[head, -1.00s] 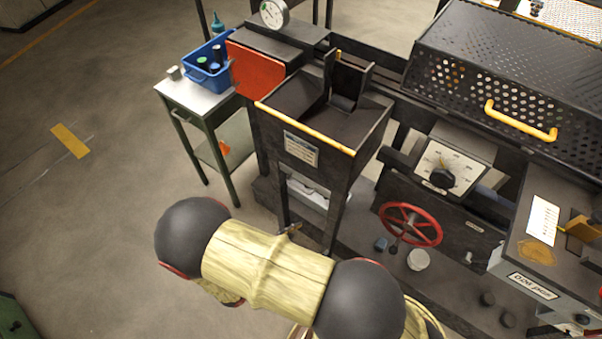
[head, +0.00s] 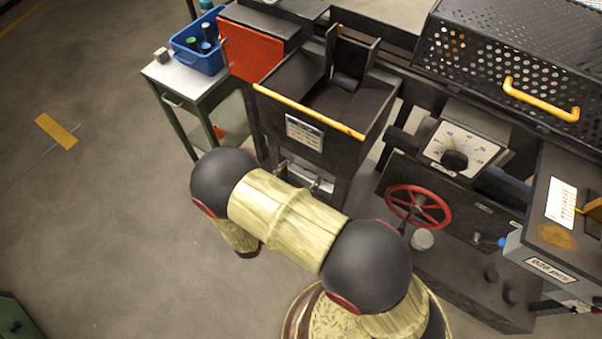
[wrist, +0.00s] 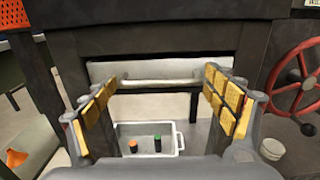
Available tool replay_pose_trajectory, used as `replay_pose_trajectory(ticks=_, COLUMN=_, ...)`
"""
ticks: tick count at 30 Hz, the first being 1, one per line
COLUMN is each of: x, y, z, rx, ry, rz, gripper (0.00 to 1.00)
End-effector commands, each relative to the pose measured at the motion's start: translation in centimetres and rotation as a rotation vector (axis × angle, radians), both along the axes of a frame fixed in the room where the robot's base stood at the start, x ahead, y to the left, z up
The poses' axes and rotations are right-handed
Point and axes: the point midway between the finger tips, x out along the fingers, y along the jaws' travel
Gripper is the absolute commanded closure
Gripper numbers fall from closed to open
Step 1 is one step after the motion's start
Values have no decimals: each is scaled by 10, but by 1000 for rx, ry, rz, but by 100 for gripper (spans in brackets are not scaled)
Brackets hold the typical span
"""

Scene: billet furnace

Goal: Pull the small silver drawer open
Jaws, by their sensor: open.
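The small silver drawer (wrist: 150,70) sits in a dark opening under the black hopper, and a pale bar handle (wrist: 160,84) runs across its front. In the head view the drawer (head: 310,172) is partly covered by my arm and gripper. My gripper (wrist: 163,80) is open in the wrist view, with one yellow-padded finger near each end of the handle. The handle spans the gap between the fingers; I cannot tell if they touch it. My fingertips also show small in the head view (head: 300,177).
A red handwheel (head: 418,206) is right of the drawer. A black hopper with a yellow rail (head: 310,110) is above. A side table (head: 185,85) with a blue bin (head: 200,58) stands left. A pale tray (wrist: 180,140) shows below the handle. Floor at left is clear.

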Motion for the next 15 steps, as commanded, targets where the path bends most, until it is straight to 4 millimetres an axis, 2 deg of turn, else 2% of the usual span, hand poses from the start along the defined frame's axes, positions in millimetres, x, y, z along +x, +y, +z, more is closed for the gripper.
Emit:
replay_pose_trajectory(ticks=12, x=7, y=-6, z=0, rx=0, ry=0, rz=0, gripper=14)
replay_pose_trajectory(ticks=15, x=7, y=-5, z=0, rx=0, ry=0, rz=0, gripper=20)
